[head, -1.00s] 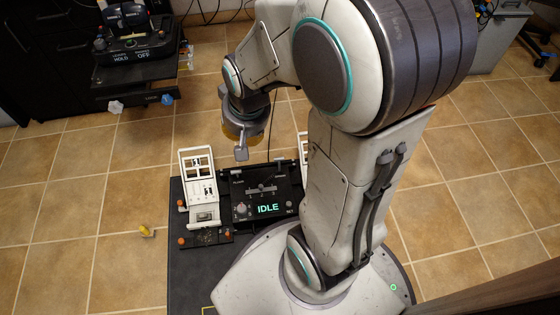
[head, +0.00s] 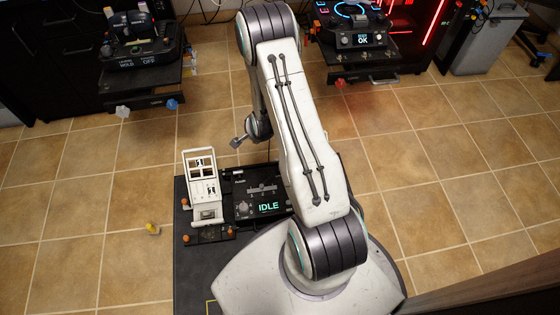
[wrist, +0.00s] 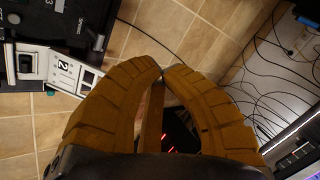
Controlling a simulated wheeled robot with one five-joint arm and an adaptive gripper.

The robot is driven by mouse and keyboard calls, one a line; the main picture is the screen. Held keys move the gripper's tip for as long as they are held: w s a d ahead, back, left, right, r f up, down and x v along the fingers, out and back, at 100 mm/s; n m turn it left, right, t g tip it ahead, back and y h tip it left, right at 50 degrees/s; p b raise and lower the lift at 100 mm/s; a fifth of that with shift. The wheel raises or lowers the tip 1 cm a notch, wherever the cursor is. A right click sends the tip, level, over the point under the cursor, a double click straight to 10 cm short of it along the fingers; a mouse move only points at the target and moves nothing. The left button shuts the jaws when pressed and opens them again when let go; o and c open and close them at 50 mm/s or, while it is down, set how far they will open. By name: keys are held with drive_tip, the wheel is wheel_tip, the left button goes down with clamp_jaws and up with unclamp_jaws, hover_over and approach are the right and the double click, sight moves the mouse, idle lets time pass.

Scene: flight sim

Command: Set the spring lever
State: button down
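A black control panel (head: 262,205) in front of my base shows a lit "IDLE" readout, a knob and a slider. A white upright lever unit (head: 202,182) stands at its left. No label marks which part is the spring lever. In the wrist view, a white lever piece marked "2" (wrist: 62,70) is at the left, beside a dark panel (wrist: 78,22). My gripper (wrist: 164,72) has its ochre fingertips together, with nothing visible held between them. It is away from the white piece. In the head view my arm hides the fingers and the panel's right side.
A console (head: 142,50) reading "HOLD" and "OFF" stands at the back left. Another console (head: 362,38) reading "OK" stands at the back right. Cables (wrist: 270,75) run across the right of the wrist view.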

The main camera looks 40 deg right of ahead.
drive_tip(key=s+d+f+m+t+h+p, duration=0.1)
drive_tip(key=s+d+f+m+p, duration=0.1)
drive_tip(key=s+f+m, duration=0.35)
drive_tip(key=s+d+f+m+t+h+p, duration=0.1)
drive_tip(key=s+f+m+p, duration=0.15)
drive_tip(key=s+f, duration=0.6)
drive_tip(key=shift+m, duration=0.4)
drive_tip(key=b+x, duration=1.6)
drive_tip(key=shift+w+a+b, duration=0.1)
drive_tip(key=shift+w+b, duration=0.25)
drive_tip(key=shift+b, duration=0.05)
drive_tip(key=shift+w+b, duration=0.1)
drive_tip(key=shift+b, duration=0.2)
drive_tip(key=shift+w, duration=0.15)
